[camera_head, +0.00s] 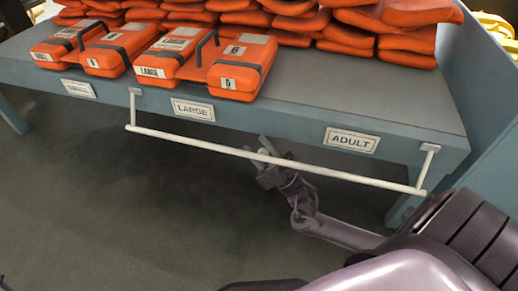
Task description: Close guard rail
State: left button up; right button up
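The guard rail (340,174) is a thin white bar along the front of a blue-grey table (300,128). Short white arms at its two ends join it to brackets near the table's front edge. The bar hangs out in front of the edge, a little below the labels. My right gripper (265,157) is at the middle of the bar, with its fingertips right at it and its body just below. The fingers are small and dark here, so I cannot tell whether they are closed around the bar. My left gripper is out of view.
Several orange cases (239,66) stand on the table, with stacks of orange packs (407,42) behind. Labels "LARGE" (193,110) and "ADULT" (352,140) are on the front edge. A blue-grey panel (490,150) stands at right. The floor (130,210) in front is clear at left.

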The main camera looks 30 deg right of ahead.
jog(key=shift+r, duration=0.1)
grip_shut()
jog(key=shift+a, duration=0.1)
